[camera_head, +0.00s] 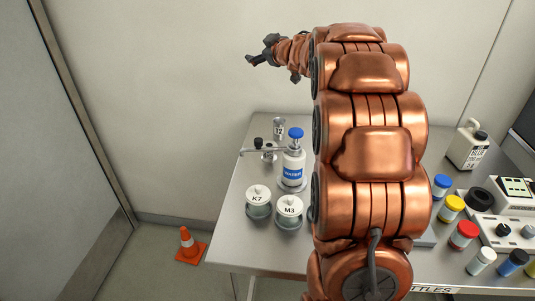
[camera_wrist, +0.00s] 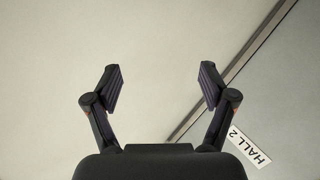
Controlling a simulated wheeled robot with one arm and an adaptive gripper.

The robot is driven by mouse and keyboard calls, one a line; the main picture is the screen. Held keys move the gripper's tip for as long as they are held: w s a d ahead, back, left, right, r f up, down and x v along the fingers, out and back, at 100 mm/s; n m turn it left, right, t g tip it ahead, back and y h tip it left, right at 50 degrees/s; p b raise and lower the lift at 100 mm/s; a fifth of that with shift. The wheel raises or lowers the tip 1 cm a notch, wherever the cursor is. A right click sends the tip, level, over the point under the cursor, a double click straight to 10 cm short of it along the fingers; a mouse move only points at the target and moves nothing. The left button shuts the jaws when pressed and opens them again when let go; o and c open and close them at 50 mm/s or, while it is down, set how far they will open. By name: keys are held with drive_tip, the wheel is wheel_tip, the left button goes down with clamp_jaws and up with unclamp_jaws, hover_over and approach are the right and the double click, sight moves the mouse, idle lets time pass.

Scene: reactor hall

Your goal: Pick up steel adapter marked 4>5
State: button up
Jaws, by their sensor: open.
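I cannot make out a steel adapter marked 4>5 in either view. A small steel piece with dark marks (camera_head: 279,127) stands at the back of the steel table (camera_head: 232,228), but its marking is too small to read surely. My arm hides the middle of the table. My gripper (camera_head: 257,61) is raised high beyond the table's back left, pointing left, away from the tabletop things. In the wrist view my gripper (camera_wrist: 161,82) is open and empty, with only wall between its fingers.
A WATER bottle (camera_head: 293,161), a K7 jar (camera_head: 258,202) and an M3 jar (camera_head: 289,211) stand left of my arm. A white jug (camera_head: 467,146) and several colour-capped bottles stand right. An orange cone (camera_head: 188,245) is on the floor. A HALL 2 sign (camera_wrist: 250,145) shows.

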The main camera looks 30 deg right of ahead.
wheel_tip(320, 180, down, 4)
drive_tip(key=n+g+y, duration=0.1)
drive_tip(key=n+y, duration=0.2)
drive_tip(key=y, duration=0.1)
drive_tip(key=n+g+y, duration=0.3)
drive_tip(key=g+y, duration=0.5)
drive_tip(key=g, duration=0.1)
approach(270, 145)
drive_tip(key=shift+w+a+f+b, duration=0.2)
drive_tip(key=shift+w+a, duration=0.2)
drive_tip(key=shift+a, duration=0.15)
drive_tip(key=shift+w+a+f+b, duration=0.1)
drive_tip(key=shift+w+a+b, duration=0.1)
drive_tip(key=shift+w+a, duration=0.3)
drive_tip(key=shift+s+a+f, duration=0.15)
drive_tip(key=shift+s+f, duration=0.05)
drive_tip(key=shift+s, duration=0.1)
drive_tip(key=shift+w+a+f+h+p, duration=0.15)
drive_tip(key=shift+w+a+f, duration=0.1)
drive_tip(key=shift+a, duration=0.2)
drive_tip(key=shift+w+a+f+h+p, duration=0.1)
drive_tip(key=shift+w+a+f, duration=0.15)
drive_tip(key=shift+a, duration=0.25)
drive_tip(key=shift+w+a+f+h+p, duration=0.15)
drive_tip(key=shift+w+a+f, duration=0.1)
drive_tip(key=shift+a, duration=0.2)
drive_tip(key=shift+p+x, duration=0.45)
drive_tip(key=shift+x, duration=1.6)
drive_tip(key=shift+f, duration=0.1)
